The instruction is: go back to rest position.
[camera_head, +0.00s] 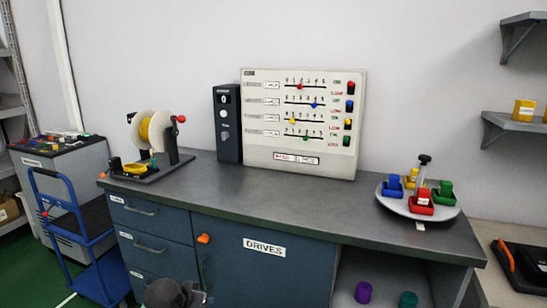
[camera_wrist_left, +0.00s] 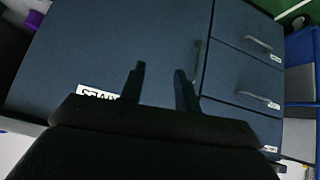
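My left gripper (camera_wrist_left: 158,70) shows in the left wrist view, with its two dark fingers apart and nothing between them. It is in front of the blue cabinet (camera_wrist_left: 110,40), whose drawers show to the right in that view, rotated. In the head view a dark grey rounded part of mine, probably of the left arm, shows at the bottom edge, below the cabinet drawers. Its fingers cannot be made out there. My right gripper is in neither view.
The grey-topped workbench (camera_head: 270,190) carries a spool stand (camera_head: 152,135), a dark box (camera_head: 228,123), a slider panel (camera_head: 303,122) and a round tray (camera_head: 405,207) with coloured bins. A blue cart (camera_head: 85,240) stands left. Wall shelves (camera_head: 515,125) are at right.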

